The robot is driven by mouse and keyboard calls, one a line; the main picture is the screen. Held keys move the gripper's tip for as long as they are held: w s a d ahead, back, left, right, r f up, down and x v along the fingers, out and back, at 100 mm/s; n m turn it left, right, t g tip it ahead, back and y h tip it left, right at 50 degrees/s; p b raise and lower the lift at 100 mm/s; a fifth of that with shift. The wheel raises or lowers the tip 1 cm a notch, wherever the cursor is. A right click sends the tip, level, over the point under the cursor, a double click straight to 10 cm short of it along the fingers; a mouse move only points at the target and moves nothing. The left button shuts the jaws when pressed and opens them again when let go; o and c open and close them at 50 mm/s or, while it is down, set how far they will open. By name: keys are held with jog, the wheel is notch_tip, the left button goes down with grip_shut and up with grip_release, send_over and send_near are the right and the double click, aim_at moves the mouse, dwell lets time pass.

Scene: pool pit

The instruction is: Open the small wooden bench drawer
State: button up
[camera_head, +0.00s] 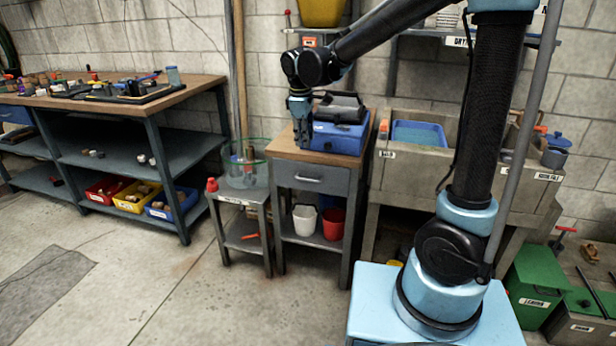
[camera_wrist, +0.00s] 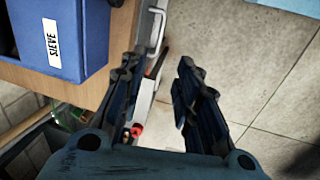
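The small wooden-topped bench (camera_head: 288,148) stands by the wall, with a grey drawer (camera_head: 325,182) under its top. The drawer front looks flush with the bench and has a pale bar handle (camera_head: 307,179). In the wrist view, the handle (camera_wrist: 155,30) shows beyond the fingertips, along the edge of the wooden top (camera_wrist: 105,80). My gripper (camera_head: 302,143) points down above the left part of the bench top in the head view. In the wrist view, my gripper (camera_wrist: 158,75) has its two dark fingers spread and nothing between them. It is apart from the handle.
A blue sieve box (camera_head: 335,138) sits on the bench top. A side table (camera_head: 238,190) with a clear green-rimmed container stands close left. White and red buckets (camera_head: 333,224) are on the shelf below. The floor in front (camera_head: 240,300) is clear.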

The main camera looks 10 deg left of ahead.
aim_at(308, 180)
jog(key=w+f, duration=0.1)
jog(key=f, duration=0.4)
jog(key=w+f, duration=0.1)
jog(key=f, duration=0.5)
jog(key=w+f, duration=0.1)
jog(key=f, duration=0.4)
jog(key=shift+d+f, duration=0.15)
jog(key=shift+f, duration=0.25)
jog(key=shift+c, duration=0.2)
grip_shut()
